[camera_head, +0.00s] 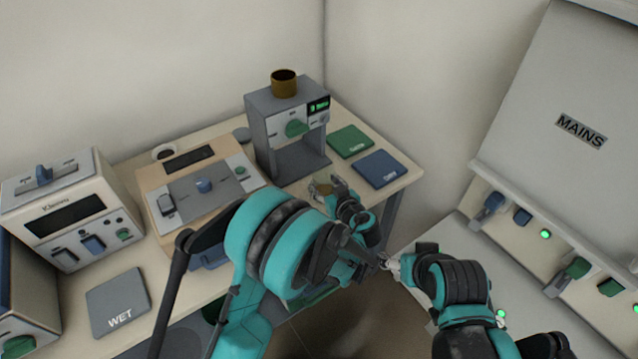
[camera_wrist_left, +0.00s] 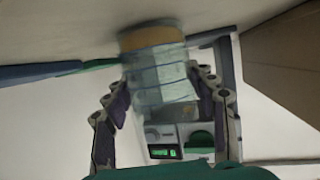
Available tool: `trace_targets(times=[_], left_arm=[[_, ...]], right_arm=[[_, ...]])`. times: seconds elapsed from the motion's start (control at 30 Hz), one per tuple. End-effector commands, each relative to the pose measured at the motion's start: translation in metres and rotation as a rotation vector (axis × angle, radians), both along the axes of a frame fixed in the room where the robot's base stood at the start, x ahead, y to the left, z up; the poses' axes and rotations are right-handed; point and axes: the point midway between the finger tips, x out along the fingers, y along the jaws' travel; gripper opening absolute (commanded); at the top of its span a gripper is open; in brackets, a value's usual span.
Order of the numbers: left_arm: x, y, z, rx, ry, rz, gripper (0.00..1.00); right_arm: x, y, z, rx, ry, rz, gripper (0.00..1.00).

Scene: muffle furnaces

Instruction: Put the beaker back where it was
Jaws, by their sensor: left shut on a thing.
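A clear glass beaker (camera_wrist_left: 160,75) with marked lines lies between the two fingers of my left gripper (camera_wrist_left: 162,100) in the left wrist view. A tan band shows at the beaker's upper end there; I cannot tell whether it is part of the beaker. In the head view my left gripper (camera_head: 335,188) is in front of the grey dispenser-like machine (camera_head: 262,135), near the table's right part. The beaker (camera_head: 320,188) shows small and partly hidden at its fingertips. My right gripper (camera_head: 390,263) is low beside the table; its fingers are too small to read.
A green mat (camera_head: 350,141) and a blue mat (camera_head: 380,169) lie right of the machine. A brown cup (camera_head: 284,84) stands on top of it. A balance-like box (camera_head: 200,190), a cream instrument (camera_head: 70,210) and a WET mat (camera_head: 118,303) are left. A MAINS panel (camera_head: 545,130) is right.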

Motion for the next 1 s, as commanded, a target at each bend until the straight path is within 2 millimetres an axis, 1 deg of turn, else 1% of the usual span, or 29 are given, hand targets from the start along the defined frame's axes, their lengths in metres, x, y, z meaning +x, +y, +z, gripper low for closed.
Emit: trace_targets(times=[0.03, 0.07, 0.23, 0.37, 0.4, 0.43, 0.47, 0.77, 1.0], left_arm=[[-0.0011, -0.0015, -0.0026, 0.001, -0.001, -0.001, 0.19], [-0.0012, -0.0013, -0.0018, 0.0, 0.0, -0.001, 0.14], [-0.0009, -0.0008, -0.0005, 0.0, 0.0, 0.0, 0.13], [-0.0007, -0.0007, -0.0049, 0.0, 0.0, 0.0, 0.13], [-0.0007, -0.0005, -0.0041, 0.0, 0.0, 0.0, 0.64], [-0.0007, -0.0005, -0.0037, 0.0, 0.0, 0.0, 0.72], [-0.0007, -0.0005, -0.0035, 0.0, 0.0, 0.0, 0.77], [-0.0006, -0.0005, -0.003, 0.0, 0.0, 0.0, 0.77], [0.0005, 0.0013, 0.0034, 0.001, -0.001, 0.001, 0.77]], right_arm=[[0.0002, 0.0, -0.002, 0.0, 0.0, 0.0, 0.76], [0.0002, 0.0, -0.0011, 0.0, 0.0, 0.0, 0.76], [0.0, 0.0, 0.0, 0.0, 0.0, 0.0, 0.76], [0.0001, 0.0, -0.0047, 0.0, 0.0, 0.0, 0.76], [0.0001, 0.0, -0.0037, 0.0, 0.0, 0.0, 0.76], [0.0001, 0.0, -0.0034, 0.0, 0.0, 0.0, 0.76], [0.0001, 0.0, -0.0032, 0.0, 0.0, 0.0, 0.76], [0.0002, 0.0, -0.0028, 0.0, 0.0, 0.0, 0.76], [0.0002, 0.0, 0.0023, 0.0, 0.0, 0.0, 0.76]])
